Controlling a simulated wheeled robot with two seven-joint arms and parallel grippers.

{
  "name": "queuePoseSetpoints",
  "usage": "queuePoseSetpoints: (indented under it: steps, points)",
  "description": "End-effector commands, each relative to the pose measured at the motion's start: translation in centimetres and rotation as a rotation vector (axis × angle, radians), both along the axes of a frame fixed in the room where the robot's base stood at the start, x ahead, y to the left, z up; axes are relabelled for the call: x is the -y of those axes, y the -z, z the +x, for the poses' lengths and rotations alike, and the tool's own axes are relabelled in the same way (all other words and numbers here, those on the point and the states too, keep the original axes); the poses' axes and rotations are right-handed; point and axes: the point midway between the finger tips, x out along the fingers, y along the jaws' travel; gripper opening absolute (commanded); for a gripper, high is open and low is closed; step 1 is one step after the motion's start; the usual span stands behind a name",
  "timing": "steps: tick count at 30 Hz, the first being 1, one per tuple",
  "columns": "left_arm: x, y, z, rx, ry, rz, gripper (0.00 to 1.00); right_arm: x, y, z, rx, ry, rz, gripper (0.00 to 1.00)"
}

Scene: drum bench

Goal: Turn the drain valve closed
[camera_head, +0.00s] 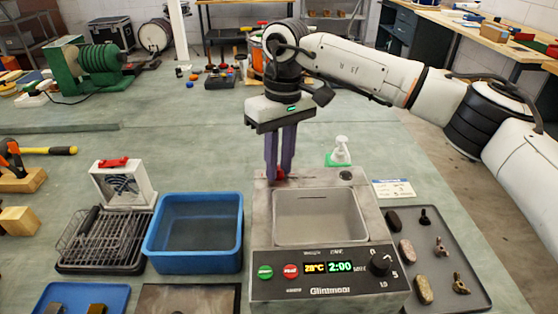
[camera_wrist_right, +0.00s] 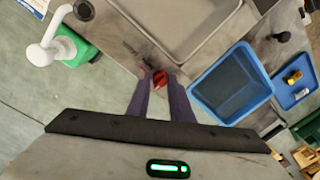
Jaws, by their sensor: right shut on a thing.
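The drain valve (camera_head: 279,173) is a small red handle on the back left corner of the grey metal tank unit (camera_head: 262,215). My right gripper (camera_head: 278,172) points down over it, with its purple fingers shut on the red handle. In the right wrist view the red valve handle (camera_wrist_right: 159,80) shows between the two fingertips (camera_wrist_right: 160,86). The fingers hide part of the handle, so its exact angle is hard to tell. My left gripper is not in view.
A blue tub (camera_head: 195,262) stands left of the tank, beside a wire basket (camera_head: 100,240). A white pump bottle (camera_head: 340,150) on a green base is behind the tank. A grey tray (camera_head: 465,295) with stones and small metal parts lies to the right.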

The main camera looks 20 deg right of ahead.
Motion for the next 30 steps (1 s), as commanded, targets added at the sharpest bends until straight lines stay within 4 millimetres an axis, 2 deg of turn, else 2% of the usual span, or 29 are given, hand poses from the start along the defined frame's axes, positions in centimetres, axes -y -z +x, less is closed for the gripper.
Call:
queuePoseSetpoints:
  steps: [18, 19, 22, 30]
  points:
    - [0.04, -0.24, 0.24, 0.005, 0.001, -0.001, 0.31, 0.01, -0.18, 0.11, 0.005, -0.047, 0.001, 0.00]
    - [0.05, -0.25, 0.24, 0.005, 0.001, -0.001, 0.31, 0.00, -0.18, 0.10, 0.005, -0.047, 0.001, 0.21]
    - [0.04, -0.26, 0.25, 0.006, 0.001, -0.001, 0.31, 0.00, -0.17, 0.10, 0.004, -0.046, 0.000, 0.38]
    - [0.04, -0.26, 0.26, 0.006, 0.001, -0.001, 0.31, 0.00, -0.09, 0.05, 0.002, -0.046, 0.001, 0.38]
